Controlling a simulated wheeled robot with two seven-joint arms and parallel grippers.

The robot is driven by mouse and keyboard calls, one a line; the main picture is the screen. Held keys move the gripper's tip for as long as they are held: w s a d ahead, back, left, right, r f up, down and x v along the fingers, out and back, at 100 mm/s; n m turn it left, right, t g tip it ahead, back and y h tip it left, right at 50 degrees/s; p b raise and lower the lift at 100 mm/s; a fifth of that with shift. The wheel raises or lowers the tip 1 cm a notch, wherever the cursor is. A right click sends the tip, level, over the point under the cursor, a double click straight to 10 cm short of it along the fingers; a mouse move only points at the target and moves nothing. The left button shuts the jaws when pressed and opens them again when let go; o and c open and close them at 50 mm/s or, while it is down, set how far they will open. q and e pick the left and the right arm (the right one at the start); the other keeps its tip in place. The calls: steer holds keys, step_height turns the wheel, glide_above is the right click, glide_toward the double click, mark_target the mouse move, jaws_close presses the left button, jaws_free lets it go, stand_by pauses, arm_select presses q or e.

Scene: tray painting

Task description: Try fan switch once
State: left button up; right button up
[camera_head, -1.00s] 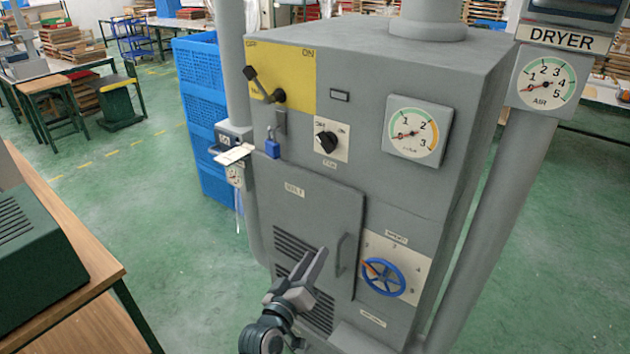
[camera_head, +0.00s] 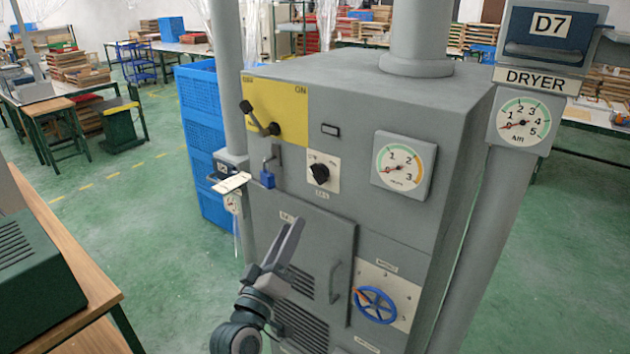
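The fan switch (camera_head: 320,173) is a black rotary knob on a small white plate, on the front of the grey dryer cabinet (camera_head: 345,232). The small lettering on its plate is too blurred to read, and I cannot tell which mark the knob points at. My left gripper (camera_head: 290,232) is in front of the cabinet's lower door, below and left of the switch and apart from it. Its grey fingers point up and to the right, seen nearly edge-on, so their gap is unclear. Nothing shows held in it. My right gripper is out of view.
A black lever (camera_head: 259,118) on a yellow OFF/ON plate leans toward OFF. A blue padlock (camera_head: 267,180) hangs below it. A gauge (camera_head: 403,166) is right of the switch, and a blue handwheel (camera_head: 374,305) is lower down. A wooden bench (camera_head: 65,250) stands at left.

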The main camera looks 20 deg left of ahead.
mark_target(316, 179)
arm_select(q)
steer(key=b+x, duration=0.1)
steer(key=x, duration=1.5)
steer(key=shift+w+f+b, duration=0.1)
steer(key=shift+w+b, duration=0.15)
steer(key=shift+b, duration=0.15)
jaws_close()
